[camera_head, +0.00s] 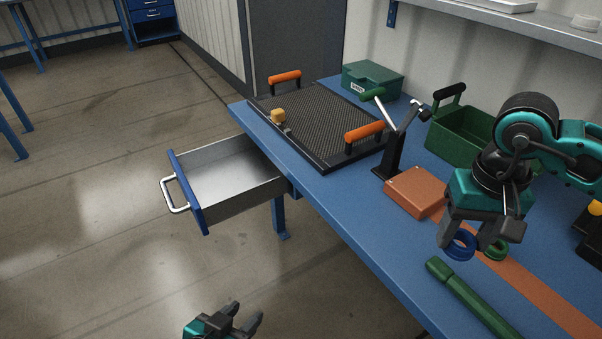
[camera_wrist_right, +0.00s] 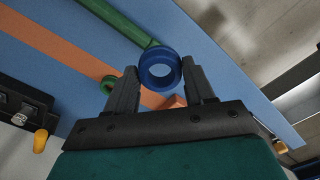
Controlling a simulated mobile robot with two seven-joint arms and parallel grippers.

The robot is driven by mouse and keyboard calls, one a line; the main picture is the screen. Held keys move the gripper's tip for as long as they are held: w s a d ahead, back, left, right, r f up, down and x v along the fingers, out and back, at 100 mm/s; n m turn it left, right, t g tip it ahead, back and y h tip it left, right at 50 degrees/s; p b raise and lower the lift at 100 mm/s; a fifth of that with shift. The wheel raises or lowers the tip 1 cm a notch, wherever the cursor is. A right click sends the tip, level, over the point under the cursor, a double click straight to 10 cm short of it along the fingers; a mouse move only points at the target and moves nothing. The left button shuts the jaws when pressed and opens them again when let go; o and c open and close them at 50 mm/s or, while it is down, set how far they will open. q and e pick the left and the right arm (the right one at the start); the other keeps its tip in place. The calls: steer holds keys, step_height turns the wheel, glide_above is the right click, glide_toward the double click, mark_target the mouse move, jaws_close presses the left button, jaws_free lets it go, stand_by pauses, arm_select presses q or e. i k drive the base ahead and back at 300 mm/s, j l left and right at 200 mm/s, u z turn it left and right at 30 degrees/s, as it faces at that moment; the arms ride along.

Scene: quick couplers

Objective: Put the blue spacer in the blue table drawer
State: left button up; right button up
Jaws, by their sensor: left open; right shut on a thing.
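The blue spacer (camera_head: 460,247) is a short ring, held between the fingers of my right gripper (camera_head: 466,242) above the front part of the workbench. In the right wrist view the spacer (camera_wrist_right: 160,80) sits between the two fingertips, its hole facing the camera. The blue table drawer (camera_head: 187,194) is pulled out from under the bench's left end. It has a blue front, a pale handle and grey metal walls, and its visible inside is empty. My left gripper (camera_head: 244,314) is open and empty at the bottom edge of the head view, below the drawer and over the floor.
On the blue bench (camera_head: 345,225) stand a black mesh tray (camera_head: 325,119) with orange handles, a green box (camera_head: 372,81), an open green crate (camera_head: 460,132), a black stand (camera_head: 390,158) and an orange box (camera_head: 416,190). A green ring (camera_head: 496,250) and green tube (camera_head: 470,299) lie nearby.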

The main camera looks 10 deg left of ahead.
mark_target(252, 173)
steer(key=i+j+u, duration=0.15)
steer(key=u, duration=1)
steer(key=i+j, duration=0.1)
steer(key=i, duration=0.35)
steer(key=i+j+u, duration=0.1)
steer(key=i, duration=0.35)
